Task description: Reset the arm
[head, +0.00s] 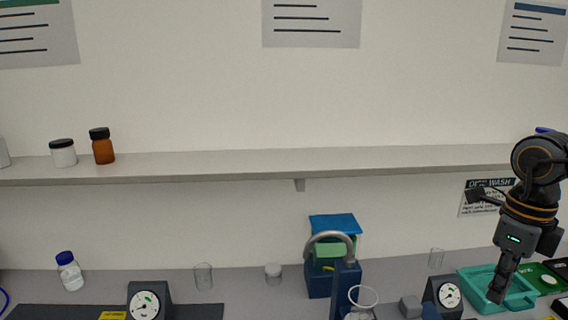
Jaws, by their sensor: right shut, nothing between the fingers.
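My right arm comes in at the right side of the head view, with its gripper (502,284) pointing down. The gripper is shut and looks empty, its fingertips over the teal tray (467,281). I cannot tell whether the fingertips touch the tray. My left gripper is not in view.
A dark gauge block (449,295) stands just left of the tray. A tap (330,238), a blue box (318,281) and a glass beaker (363,296) stand mid-bench. A bottle (70,275) stands at left. A shelf (240,165) crosses the wall, holding jars.

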